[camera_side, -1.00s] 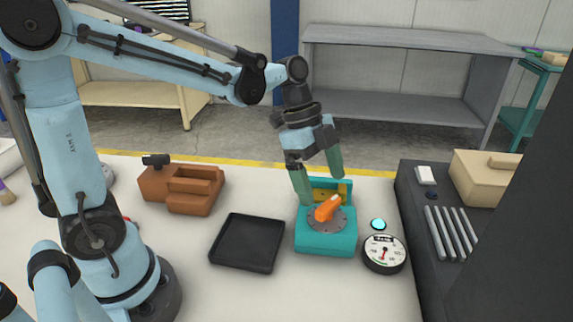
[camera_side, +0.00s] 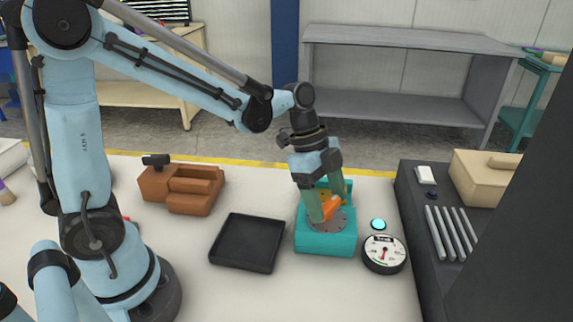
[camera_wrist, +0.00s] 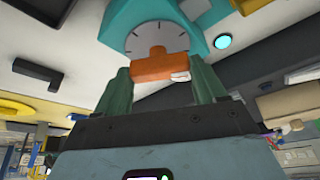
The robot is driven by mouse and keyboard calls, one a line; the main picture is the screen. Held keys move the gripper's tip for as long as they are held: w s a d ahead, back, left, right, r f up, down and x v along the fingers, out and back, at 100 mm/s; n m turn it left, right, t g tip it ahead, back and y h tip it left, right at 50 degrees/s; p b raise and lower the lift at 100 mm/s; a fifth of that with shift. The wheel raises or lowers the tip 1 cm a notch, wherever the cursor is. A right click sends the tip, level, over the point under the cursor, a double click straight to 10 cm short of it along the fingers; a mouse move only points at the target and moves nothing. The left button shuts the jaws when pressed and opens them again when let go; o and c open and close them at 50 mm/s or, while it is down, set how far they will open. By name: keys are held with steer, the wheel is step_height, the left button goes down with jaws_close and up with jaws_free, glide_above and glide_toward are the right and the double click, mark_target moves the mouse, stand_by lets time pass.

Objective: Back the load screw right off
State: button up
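The load screw's orange handle (camera_side: 331,208) stands on a grey graduated disc on top of a teal block (camera_side: 326,243). My gripper (camera_side: 327,206) points down over it, its two green fingers well apart. In the side view, one finger hides part of the handle. In the wrist view the handle (camera_wrist: 160,66) lies between the fingers (camera_wrist: 160,78), one on each side. I see no clear grip on it, and cannot tell whether a finger touches it. A round white dial gauge (camera_side: 385,253) sits right of the block, with a lit cyan button (camera_side: 378,224) behind it.
A black empty tray (camera_side: 247,242) lies left of the block. A brown vise-like object (camera_side: 182,189) stands behind the tray. At right, a dark bench (camera_side: 415,198) holds several grey rods (camera_side: 449,233) and a beige box (camera_side: 480,178). White tabletop in front is clear.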

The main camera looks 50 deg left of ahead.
steer(key=shift+c, duration=1.3)
steer(key=n+t, duration=0.1)
steer(key=n, duration=0.2)
steer(key=n+t+y, duration=0.1)
steer(key=n, duration=0.1)
steer(key=shift+s+d+n, duration=0.1)
steer(key=shift+s+n, duration=0.05)
steer(key=shift+n, duration=0.25)
steer(key=n+y, duration=0.1)
steer(key=n, duration=0.1)
steer(key=n+t, duration=0.1)
steer(key=n, duration=0.2)
steer(key=shift+s+d+y, duration=0.1)
steer(key=shift+y, duration=0.3)
steer(key=n+y, duration=0.1)
steer(key=n, duration=0.2)
steer(key=n+y, duration=0.1)
steer(key=n, duration=0.2)
steer(key=shift+d+n+t, duration=0.2)
steer(key=shift+n+t, duration=0.1)
steer(key=n+g+y, duration=0.1)
steer(key=n+y, duration=0.1)
steer(key=n, duration=0.3)
steer(key=shift+d+n, duration=0.1)
steer(key=shift+n, duration=0.2)
